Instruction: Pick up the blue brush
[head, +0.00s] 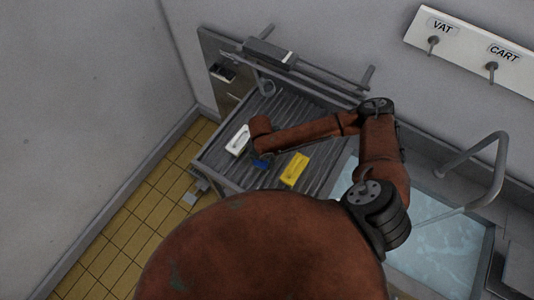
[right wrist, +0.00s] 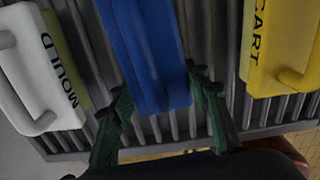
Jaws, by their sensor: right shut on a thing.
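The blue brush (right wrist: 148,50) lies between the two green fingers of my right gripper (right wrist: 160,92) in the right wrist view, and the gripper is shut on it. In the head view only a small part of the blue brush (head: 261,163) shows below the end of my right arm, over the ribbed grey rack. I cannot tell whether the brush still touches the rack. My left gripper is not in view.
A white brush (head: 238,139) marked MOULD lies left of the blue one, and a yellow brush (head: 295,169) marked CART lies to its right, both on the ribbed rack (head: 320,160). A water-filled basin (head: 430,245) is at right. A labelled hook board (head: 480,45) hangs on the wall.

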